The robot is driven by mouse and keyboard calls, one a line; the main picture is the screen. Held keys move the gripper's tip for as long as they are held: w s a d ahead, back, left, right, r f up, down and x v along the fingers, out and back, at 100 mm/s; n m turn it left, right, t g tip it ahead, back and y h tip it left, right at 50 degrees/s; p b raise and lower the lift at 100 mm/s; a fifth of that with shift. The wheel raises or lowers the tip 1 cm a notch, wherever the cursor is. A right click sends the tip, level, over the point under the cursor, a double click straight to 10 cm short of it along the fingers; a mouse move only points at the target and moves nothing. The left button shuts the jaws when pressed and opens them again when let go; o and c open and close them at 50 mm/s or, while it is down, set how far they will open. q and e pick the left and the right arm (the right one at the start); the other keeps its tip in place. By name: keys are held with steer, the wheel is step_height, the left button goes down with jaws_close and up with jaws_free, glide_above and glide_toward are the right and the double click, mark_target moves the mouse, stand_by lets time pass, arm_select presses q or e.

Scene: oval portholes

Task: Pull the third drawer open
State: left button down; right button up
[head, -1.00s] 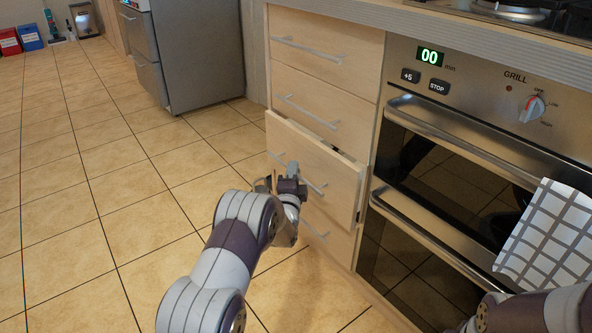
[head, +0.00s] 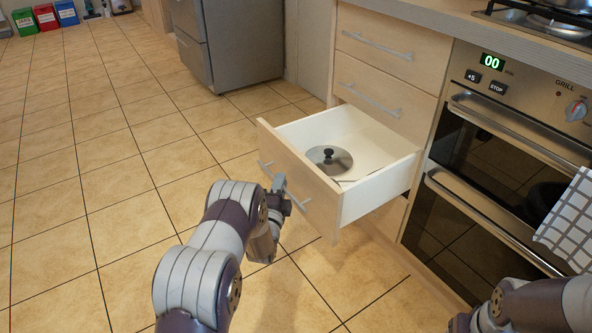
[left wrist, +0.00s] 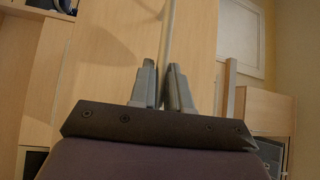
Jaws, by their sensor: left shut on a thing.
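The third drawer (head: 298,183) of the wooden cabinet stands far open, with its white inside showing. A round metal lid with a black knob (head: 329,158) lies in it. My left gripper (head: 281,186) is at the bar handle (head: 304,204) on the drawer's front. In the left wrist view the two fingers (left wrist: 164,88) are shut on the thin handle bar (left wrist: 167,40). My right arm shows at the lower right of the head view, but whether its gripper is open or shut cannot be made out.
Two shut drawers (head: 384,47) are above the open one. An oven (head: 490,160) with a checked towel (head: 572,220) stands to the right. A grey appliance (head: 240,40) is at the back. The tiled floor (head: 110,130) to the left is clear.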

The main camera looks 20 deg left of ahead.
arm_select(q)
steer(key=s+a+p, duration=0.1)
steer(key=s+a, duration=0.3)
steer(key=s, duration=0.1)
steer(key=shift+p, duration=0.4)
steer(key=shift+f, duration=0.1)
steer(key=c, duration=1.2)
jaws_free()
steer(key=s+d+f+p, duration=0.1)
steer(key=s+p, duration=0.3)
steer(key=s, duration=0.8)
steer(key=shift+s+d+f+p, duration=0.3)
steer(key=shift+d+f+p, duration=0.05)
steer(key=shift+d+p, duration=0.05)
